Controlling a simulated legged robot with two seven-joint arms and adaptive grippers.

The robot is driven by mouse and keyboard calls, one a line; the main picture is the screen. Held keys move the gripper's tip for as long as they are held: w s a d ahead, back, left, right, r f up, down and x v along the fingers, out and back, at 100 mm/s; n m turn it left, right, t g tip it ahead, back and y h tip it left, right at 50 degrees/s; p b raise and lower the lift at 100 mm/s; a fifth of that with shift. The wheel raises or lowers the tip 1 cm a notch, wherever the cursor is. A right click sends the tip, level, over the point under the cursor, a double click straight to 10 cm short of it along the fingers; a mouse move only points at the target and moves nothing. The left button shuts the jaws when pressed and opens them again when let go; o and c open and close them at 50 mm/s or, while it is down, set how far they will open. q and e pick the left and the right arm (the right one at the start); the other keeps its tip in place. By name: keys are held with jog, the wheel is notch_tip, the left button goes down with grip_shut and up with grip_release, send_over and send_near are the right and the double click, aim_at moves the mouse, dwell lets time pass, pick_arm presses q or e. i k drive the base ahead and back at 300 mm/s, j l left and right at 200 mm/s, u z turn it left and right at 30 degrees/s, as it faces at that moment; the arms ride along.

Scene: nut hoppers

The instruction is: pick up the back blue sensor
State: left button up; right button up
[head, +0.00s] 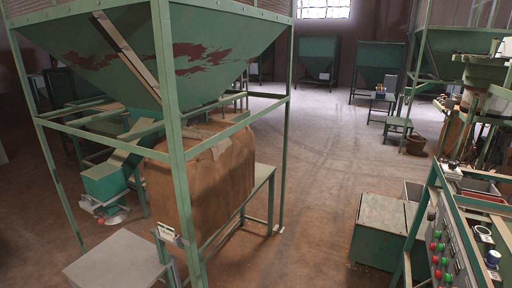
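Two small blue-and-white pieces sit at the far right, on the bench beside the button panel. The back one, which looks like the back blue sensor (483,234), shows a pale ring around a dark blue middle. The front one (492,258) has a pale blue-white top and lies nearer to me. Both are too small to make out in detail. Neither of my grippers shows in the head view, so I cannot see how they stand relative to the sensors.
A panel (440,247) with red and green buttons runs along the bench's left side. Trays (477,187) lie behind the sensors. A green metal box (380,231) stands left of the bench. A big green hopper (180,50) fills the left. Open floor (317,190) lies between.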

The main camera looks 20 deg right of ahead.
aim_at(493, 258)
jog(key=i+l+z, duration=0.25)
jog(key=z, duration=0.25)
jog(key=i+z, duration=0.5)
jog(key=i+j+z, duration=0.1)
jog(key=i+z, duration=0.4)
jog(key=i+j+z, duration=0.2)
jog(key=z, duration=0.3)
jog(key=i+z, duration=0.2)
jog(key=z, duration=0.3)
jog(key=i+z, duration=0.2)
jog(key=z, duration=0.25)
jog(key=i+j+z, duration=0.15)
jog(key=z, duration=0.35)
jog(key=i+j+z, duration=0.15)
jog(key=z, duration=0.3)
jog(key=j, duration=0.05)
